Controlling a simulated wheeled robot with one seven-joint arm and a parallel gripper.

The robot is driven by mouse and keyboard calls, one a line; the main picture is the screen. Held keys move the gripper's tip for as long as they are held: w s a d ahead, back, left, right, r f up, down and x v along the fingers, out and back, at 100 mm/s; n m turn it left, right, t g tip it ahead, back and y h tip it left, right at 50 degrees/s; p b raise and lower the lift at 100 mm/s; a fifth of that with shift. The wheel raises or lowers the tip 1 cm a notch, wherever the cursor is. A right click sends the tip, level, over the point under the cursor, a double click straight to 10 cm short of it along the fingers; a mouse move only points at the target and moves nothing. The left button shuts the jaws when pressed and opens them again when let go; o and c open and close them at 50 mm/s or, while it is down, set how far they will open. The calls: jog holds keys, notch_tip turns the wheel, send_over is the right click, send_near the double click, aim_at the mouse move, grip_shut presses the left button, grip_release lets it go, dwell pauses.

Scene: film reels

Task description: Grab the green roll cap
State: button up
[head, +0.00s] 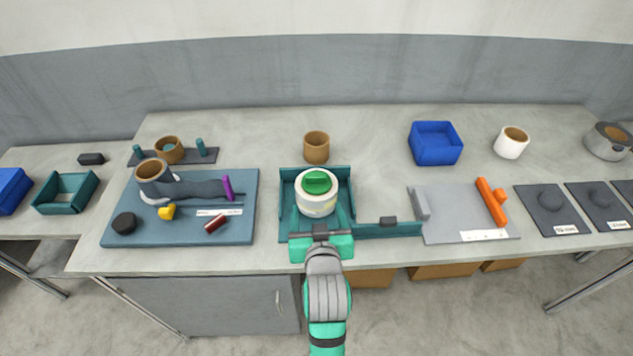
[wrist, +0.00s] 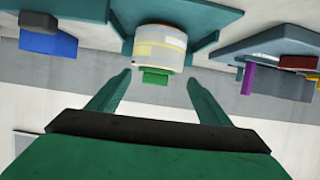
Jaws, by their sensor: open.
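The green roll cap (head: 317,181) sits on top of a white roll (head: 316,205) that stands in a teal tray (head: 346,178) at the middle of the table. In the wrist view, which looks upside down, the green cap (wrist: 155,77) lies between and beyond the fingers, below the roll (wrist: 160,46). My gripper (head: 320,232) is at the front side of the tray, in front of the roll. Its two teal fingers are spread apart and empty in the wrist view (wrist: 160,82). No contact with the cap shows.
A blue-grey board (head: 245,190) with small parts lies to the left. A teal bar (head: 385,230) and a grey board (head: 450,205) lie to the right. A brown cup (head: 316,147) and a blue bin (head: 435,143) stand behind.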

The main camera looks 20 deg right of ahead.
aim_at(317, 178)
jog(key=w+d, duration=0.1)
jog(key=w, duration=0.1)
jog(key=w+d+r, duration=0.1)
jog(key=w, duration=0.1)
jog(key=w+d, duration=0.1)
jog(key=w, duration=0.1)
jog(key=shift+w+r, duration=0.2)
jog(key=shift+r, duration=0.1)
jog(key=shift+a+x, duration=0.15)
jog(key=shift+x, duration=1.2)
jog(key=shift+a+x, duration=0.1)
jog(key=shift+x, duration=1.25)
jog(key=shift+g, duration=0.3)
jog(key=c, duration=1.2)
